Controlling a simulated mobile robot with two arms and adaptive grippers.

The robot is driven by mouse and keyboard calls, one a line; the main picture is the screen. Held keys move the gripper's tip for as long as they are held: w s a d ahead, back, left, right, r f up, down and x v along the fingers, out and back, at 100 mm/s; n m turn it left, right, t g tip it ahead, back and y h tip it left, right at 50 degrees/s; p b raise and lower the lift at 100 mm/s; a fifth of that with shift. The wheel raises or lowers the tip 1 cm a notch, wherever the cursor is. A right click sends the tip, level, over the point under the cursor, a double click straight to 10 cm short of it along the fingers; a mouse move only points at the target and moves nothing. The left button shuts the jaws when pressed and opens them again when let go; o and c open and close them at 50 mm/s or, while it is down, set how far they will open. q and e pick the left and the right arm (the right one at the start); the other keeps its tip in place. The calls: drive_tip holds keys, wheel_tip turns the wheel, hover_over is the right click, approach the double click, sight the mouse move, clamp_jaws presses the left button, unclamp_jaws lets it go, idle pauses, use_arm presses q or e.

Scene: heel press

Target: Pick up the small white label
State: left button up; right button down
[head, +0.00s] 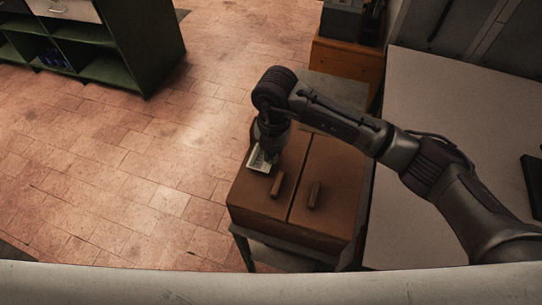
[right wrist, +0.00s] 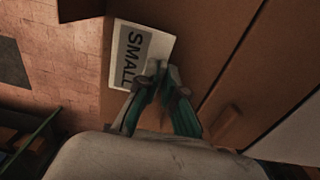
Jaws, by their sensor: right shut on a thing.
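The white label (right wrist: 137,52) carries the word "SMALL" on a grey band in the right wrist view. It lies over the left part of the brown box top, near its edge. My right gripper (right wrist: 160,75) is shut on the label's edge, with its green-sided fingers close together. In the head view the label (head: 261,160) shows just below my right gripper (head: 268,150). I cannot tell whether the label touches the box or is slightly lifted. My left gripper is not in view.
The brown box (head: 325,210) has two wooden handles (head: 277,185) and a seam down its top, and stands on a small table. A pale worktop (head: 430,90) is at the right. A green shelf unit (head: 110,50) stands at upper left. The tiled floor between is clear.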

drive_tip(key=r, duration=0.1)
drive_tip(key=r+b, duration=0.1)
drive_tip(key=shift+d+r, duration=0.2)
drive_tip(key=shift+r, duration=0.15)
drive_tip(key=d+r+b, duration=0.2)
drive_tip(key=d+r, duration=0.8)
drive_tip(key=d, duration=0.1)
drive_tip(key=shift+s+d+b, duration=0.15)
drive_tip(key=shift+b, duration=0.2)
drive_tip(key=shift+f, duration=0.15)
